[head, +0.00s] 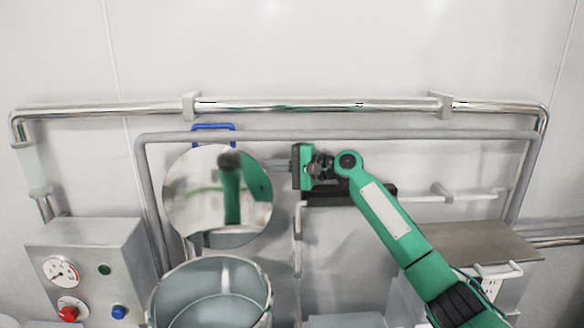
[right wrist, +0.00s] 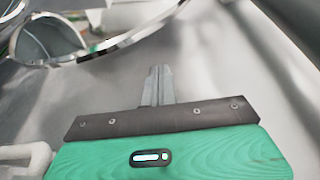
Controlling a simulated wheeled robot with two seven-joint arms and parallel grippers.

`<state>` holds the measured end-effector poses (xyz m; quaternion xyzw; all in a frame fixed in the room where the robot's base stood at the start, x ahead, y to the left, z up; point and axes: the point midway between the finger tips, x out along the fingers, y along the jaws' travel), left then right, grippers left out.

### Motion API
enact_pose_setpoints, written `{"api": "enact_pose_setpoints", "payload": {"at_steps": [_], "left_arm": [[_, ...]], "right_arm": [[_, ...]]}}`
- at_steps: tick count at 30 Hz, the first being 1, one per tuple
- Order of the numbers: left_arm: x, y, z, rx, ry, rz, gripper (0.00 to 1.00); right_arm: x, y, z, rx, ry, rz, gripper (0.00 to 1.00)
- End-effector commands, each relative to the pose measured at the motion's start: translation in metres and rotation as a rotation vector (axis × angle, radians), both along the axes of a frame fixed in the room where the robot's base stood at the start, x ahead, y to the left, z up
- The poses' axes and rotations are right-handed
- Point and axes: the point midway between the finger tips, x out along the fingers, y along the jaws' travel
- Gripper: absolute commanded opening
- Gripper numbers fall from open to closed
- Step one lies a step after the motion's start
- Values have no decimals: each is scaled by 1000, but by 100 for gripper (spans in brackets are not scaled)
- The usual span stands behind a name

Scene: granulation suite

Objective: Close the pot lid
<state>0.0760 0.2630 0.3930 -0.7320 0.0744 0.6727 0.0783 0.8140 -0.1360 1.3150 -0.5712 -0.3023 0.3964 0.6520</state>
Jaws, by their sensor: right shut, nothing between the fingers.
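The pot (head: 210,262) is an open steel vessel at the lower left of the head view, with its inside showing. Its lid (head: 205,200) is a round mirror-like disc standing raised above and behind the mouth. It reflects a green arm. A blue handle (head: 213,127) shows at the lid's top edge. My right gripper (head: 270,164) is shut and empty at the lid's right edge; I cannot tell whether it touches. In the right wrist view, the closed fingers (right wrist: 157,85) point up the picture, with the shiny lid rim (right wrist: 100,48) to the upper left. My left gripper is not in view.
A control box (head: 90,262) with a gauge and buttons stands left of the pot. A steel rail (head: 300,106) and grey pipe (head: 300,135) run along the wall behind. A flat-topped cabinet (head: 460,243) stands at right. The wall above the rail is clear.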

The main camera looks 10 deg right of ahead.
Motion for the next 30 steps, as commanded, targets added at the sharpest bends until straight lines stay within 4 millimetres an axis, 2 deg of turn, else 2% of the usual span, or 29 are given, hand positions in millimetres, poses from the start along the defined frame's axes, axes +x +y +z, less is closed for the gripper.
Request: {"api": "enact_pose_setpoints", "payload": {"at_steps": [2, 9, 15, 30], "left_arm": [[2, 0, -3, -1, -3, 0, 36], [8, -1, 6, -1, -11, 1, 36], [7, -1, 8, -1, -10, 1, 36], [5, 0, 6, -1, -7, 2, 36]], "right_arm": [[8, 14, -1, 1, -1, 1, 0], [-20, 14, 5, -2, -1, -1, 0], [-31, 17, 6, 0, 0, -1, 0], [-33, 18, 6, -1, -7, -1, 0]]}}
